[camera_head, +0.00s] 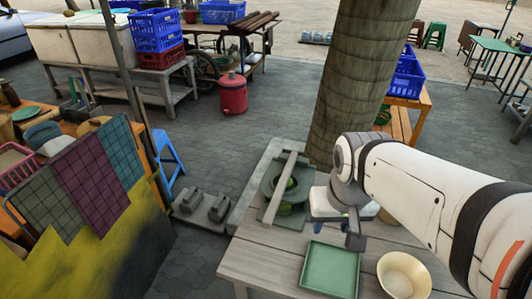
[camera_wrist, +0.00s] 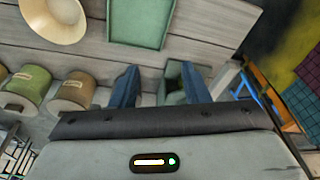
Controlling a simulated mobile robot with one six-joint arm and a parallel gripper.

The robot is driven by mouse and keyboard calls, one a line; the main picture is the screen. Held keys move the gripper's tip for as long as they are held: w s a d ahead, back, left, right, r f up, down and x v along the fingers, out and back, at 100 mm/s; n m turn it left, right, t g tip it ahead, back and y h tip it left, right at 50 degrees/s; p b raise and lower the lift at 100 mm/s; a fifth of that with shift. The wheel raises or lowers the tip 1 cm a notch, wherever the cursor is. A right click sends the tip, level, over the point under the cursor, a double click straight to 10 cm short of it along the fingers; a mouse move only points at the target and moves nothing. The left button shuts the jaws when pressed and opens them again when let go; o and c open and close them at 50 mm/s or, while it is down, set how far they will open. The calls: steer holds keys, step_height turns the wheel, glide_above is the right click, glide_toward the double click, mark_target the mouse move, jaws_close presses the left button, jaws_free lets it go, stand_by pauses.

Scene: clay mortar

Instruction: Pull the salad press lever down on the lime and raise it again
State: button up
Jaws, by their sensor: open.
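Green shows inside the dish beside the bar, apparently the lime (camera_head: 285,209), partly hidden by the bar. My gripper hangs over the table just right of the press, apart from the lever.
A green tray (camera_head: 330,268) and a cream bowl (camera_head: 404,276) stand on the front of the table. Several labelled jars, including a green one (camera_wrist: 27,87), show in the wrist view. A tree trunk (camera_head: 350,90) rises behind the table.

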steer(key=w+a+m+g+b, duration=0.1)
steer(key=w+a+m+b, duration=0.1)
steer(key=w+a, duration=0.45)
steer(key=m+g, duration=0.1)
glide_above(271, 211)
steer(key=shift+s+d, duration=0.1)
steer(key=shift+d, duration=0.2)
steer(key=shift+a+f+m, duration=0.2)
steer(key=shift+a+m, duration=0.1)
step_height(271, 211, down, 7)
steer(key=shift+f+b, duration=0.2)
steer(key=shift+b, duration=0.35)
steer(key=shift+c, duration=0.3)
jaws_close()
